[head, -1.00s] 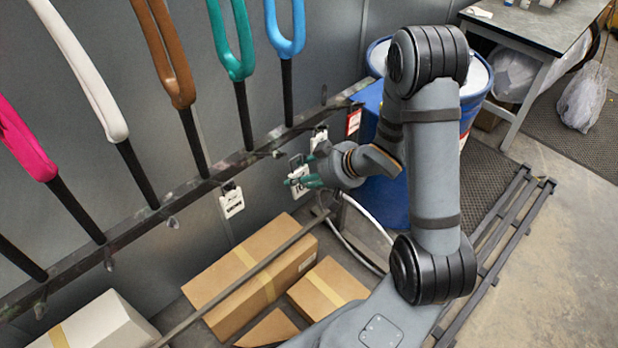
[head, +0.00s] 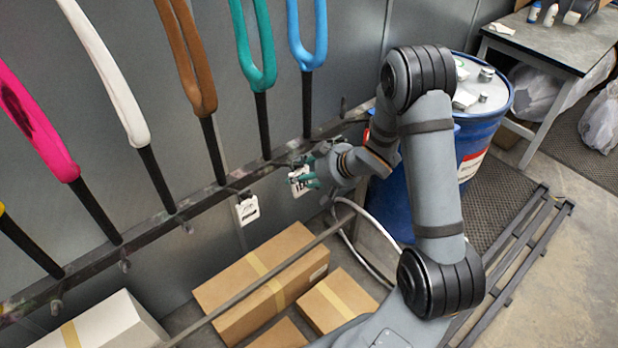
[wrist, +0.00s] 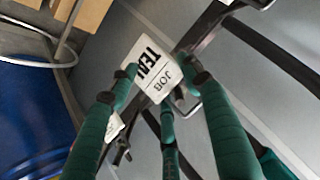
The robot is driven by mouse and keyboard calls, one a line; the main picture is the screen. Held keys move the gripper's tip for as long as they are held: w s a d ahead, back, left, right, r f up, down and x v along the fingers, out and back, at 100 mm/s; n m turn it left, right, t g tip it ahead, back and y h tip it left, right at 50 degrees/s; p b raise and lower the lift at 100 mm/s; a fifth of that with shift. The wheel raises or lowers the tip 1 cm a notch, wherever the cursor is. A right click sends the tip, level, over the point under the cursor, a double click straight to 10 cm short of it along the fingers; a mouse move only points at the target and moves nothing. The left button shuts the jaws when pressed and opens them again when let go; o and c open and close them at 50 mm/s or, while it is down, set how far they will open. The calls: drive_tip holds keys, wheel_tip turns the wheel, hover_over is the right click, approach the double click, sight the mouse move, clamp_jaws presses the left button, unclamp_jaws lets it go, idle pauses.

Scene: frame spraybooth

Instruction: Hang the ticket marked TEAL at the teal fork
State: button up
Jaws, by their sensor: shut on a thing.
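The white ticket marked TEAL (wrist: 148,66) is in my gripper (wrist: 165,82), its print facing the wrist camera. My gripper's green fingers are closed on it. In the head view my gripper (head: 308,180) holds the ticket (head: 298,181) just in front of the dark rail, below and right of the teal fork's stem. The teal fork (head: 262,75) stands between the brown and blue forks, its black stem running down to the rail. The peg under the teal fork is hard to make out. The ticket appears apart from the rail.
Another white ticket (head: 246,211) hangs left of my gripper, under the rail (head: 205,197). Brown (head: 190,60), blue (head: 307,35), white and pink forks line the rail. Cardboard boxes (head: 262,280) lie below. A blue drum (head: 480,125) stands right, behind my arm.

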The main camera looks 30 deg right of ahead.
drive_tip(key=shift+w+a+f+b, duration=0.1)
drive_tip(key=shift+w+f+b, duration=0.2)
drive_tip(key=shift+f+b, duration=0.3)
drive_tip(key=shift+w+a+f+b, duration=0.1)
drive_tip(key=shift+w+f+b, duration=0.2)
drive_tip(key=shift+f+b, duration=0.3)
drive_tip(key=shift+d+f, duration=0.1)
drive_tip(key=o, duration=1.3)
drive_tip(key=v, duration=1.2)
